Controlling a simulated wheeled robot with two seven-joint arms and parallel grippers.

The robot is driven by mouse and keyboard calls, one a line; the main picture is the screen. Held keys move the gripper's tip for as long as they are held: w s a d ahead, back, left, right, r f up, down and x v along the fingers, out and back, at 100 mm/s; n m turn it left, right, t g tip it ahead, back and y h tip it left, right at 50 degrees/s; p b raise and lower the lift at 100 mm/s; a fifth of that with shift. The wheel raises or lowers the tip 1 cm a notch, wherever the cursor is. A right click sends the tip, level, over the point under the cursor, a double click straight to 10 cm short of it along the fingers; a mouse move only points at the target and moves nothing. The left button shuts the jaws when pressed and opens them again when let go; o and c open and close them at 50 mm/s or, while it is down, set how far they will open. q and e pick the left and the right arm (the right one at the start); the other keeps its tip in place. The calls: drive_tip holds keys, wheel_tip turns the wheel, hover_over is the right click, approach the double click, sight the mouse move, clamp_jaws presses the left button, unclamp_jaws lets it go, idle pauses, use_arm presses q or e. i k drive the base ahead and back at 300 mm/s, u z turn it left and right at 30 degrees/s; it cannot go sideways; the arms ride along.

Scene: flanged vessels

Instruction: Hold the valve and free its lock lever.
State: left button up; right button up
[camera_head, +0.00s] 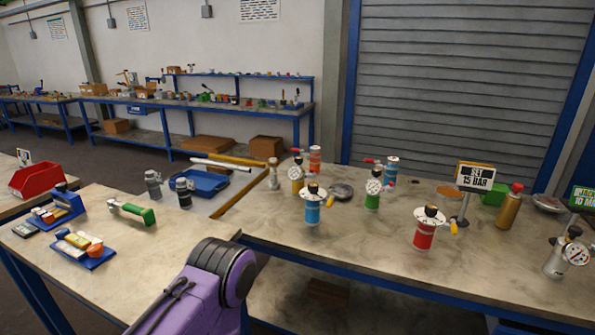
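Several flanged vessels with dials or valve tops stand on the right-hand bench; which is the task's valve, I cannot tell. A blue vessel (312,214) and a red vessel (424,238) have white flanges, black tops and yellow levers. A green vessel (373,200) and a yellow one (297,186) carry round gauges. Behind are a red-orange vessel (315,161) and a blue one (391,172), each with a red lever to its left. A grey vessel (555,262) with a gauge stands at far right. Neither gripper shows; only my purple arm link is at the bottom.
A sign reading "SET 15 BAR" (475,178) and an orange bottle (508,207) stand behind the red vessel. The left bench (150,245) holds blue trays and a green-handled tool (131,212). The right bench's front centre is clear.

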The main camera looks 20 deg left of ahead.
sight(330, 201)
drive_tip(key=u, duration=0.5)
drive_tip(key=i, duration=0.65)
drive_tip(key=u, duration=0.15)
